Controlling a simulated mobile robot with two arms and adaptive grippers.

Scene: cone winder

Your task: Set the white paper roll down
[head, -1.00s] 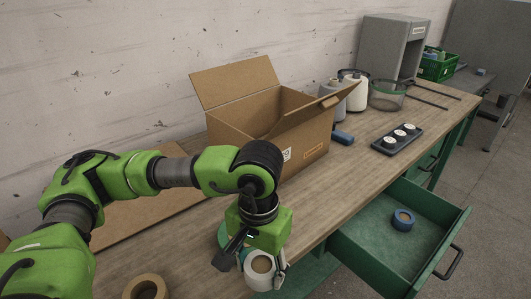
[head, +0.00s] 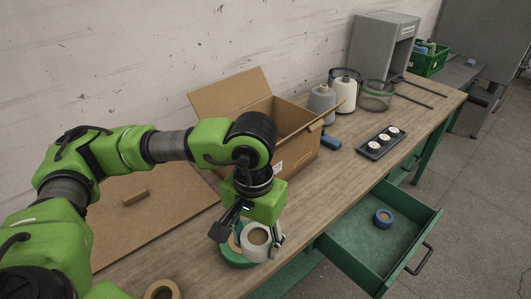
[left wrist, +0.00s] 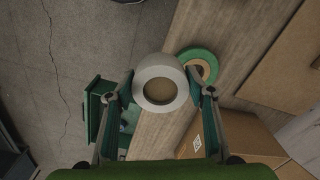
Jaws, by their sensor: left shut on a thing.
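My left gripper (head: 247,237) is shut on the white paper roll (head: 256,252), with one finger on each side of it. In the left wrist view the roll (left wrist: 160,62) sits between the two fingertips (left wrist: 163,88), with its round hole facing the camera. In the head view the roll is near the bench's front edge, beside and partly in front of a green tape roll (head: 233,259). I cannot tell whether the roll touches the bench (head: 319,207). My right gripper is not in view.
An open cardboard box (head: 298,156) stands behind the gripper. A brown tape ring (head: 149,291) lies at the front left. An open green drawer (head: 350,262) holding a blue tape roll (head: 383,218) juts out at the right. Bare bench lies between box and front edge.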

